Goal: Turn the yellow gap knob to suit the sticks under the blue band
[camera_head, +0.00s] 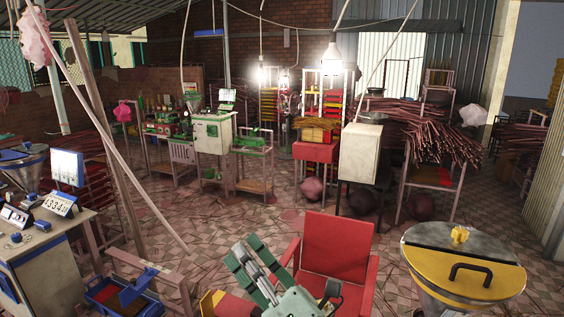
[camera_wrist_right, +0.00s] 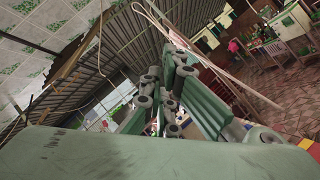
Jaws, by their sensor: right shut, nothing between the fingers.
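My right gripper (camera_head: 246,256) is green and reaches up from the bottom middle of the head view, left of the red chair. It is shut and empty, and its linkage (camera_wrist_right: 168,95) fills the middle of the right wrist view. A yellow knob (camera_head: 459,234) sits on top of a round metal hopper at the right, well apart from the gripper. I cannot tell whether it is the gap knob. I cannot make out sticks marked with a blue band; a blue strip (camera_head: 208,32) shows on the far wall. My left gripper is not in view.
A red chair (camera_head: 338,247) stands just right of my gripper. The metal hopper (camera_head: 421,263) has a half-yellow lid. A bench with displays (camera_head: 55,262) and a blue tray (camera_head: 97,296) are at left. Stick bundles (camera_head: 440,132) lie on a rack behind. Tiled floor is clear mid-room.

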